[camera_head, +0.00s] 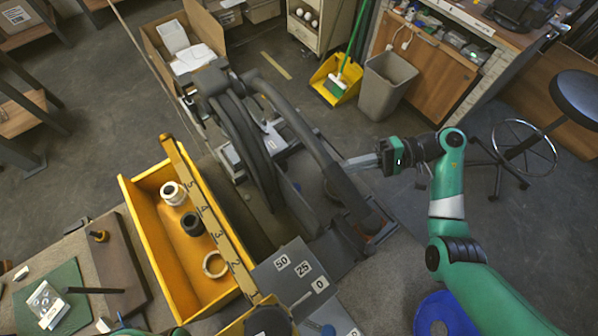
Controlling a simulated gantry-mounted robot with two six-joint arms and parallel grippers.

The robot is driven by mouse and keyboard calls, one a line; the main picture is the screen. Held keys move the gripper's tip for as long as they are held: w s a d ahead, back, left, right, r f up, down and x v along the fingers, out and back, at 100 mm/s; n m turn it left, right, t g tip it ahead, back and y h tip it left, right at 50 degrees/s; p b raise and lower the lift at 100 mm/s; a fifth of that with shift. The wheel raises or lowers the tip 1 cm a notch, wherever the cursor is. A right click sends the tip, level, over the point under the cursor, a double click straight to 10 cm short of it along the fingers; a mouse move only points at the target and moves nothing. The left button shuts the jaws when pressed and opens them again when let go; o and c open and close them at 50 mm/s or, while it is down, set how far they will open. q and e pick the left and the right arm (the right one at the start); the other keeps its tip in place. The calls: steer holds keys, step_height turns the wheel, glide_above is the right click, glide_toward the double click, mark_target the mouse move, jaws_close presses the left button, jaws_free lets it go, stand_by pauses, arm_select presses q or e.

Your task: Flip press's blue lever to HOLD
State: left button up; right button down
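A large dark grey machine that looks like the press (318,170) stands in the middle, with long curved arms. A grey panel (300,284) in front of it carries the labels 50, 25 and 0. No HOLD label is readable. My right gripper (350,163) reaches in from the right, its light fingers pointing left beside the machine's arm. I cannot tell whether they touch it or are apart. My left gripper is not in view.
A yellow bin (152,231) with several ring-shaped parts stands left of the machine. A numbered yellow bar (207,212) lies along its right side. A blue round dish (437,301) sits at the lower right. A green mat (52,290) lies at the lower left.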

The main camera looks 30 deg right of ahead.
steer(key=x, duration=1)
steer(key=shift+s+f, duration=0.1)
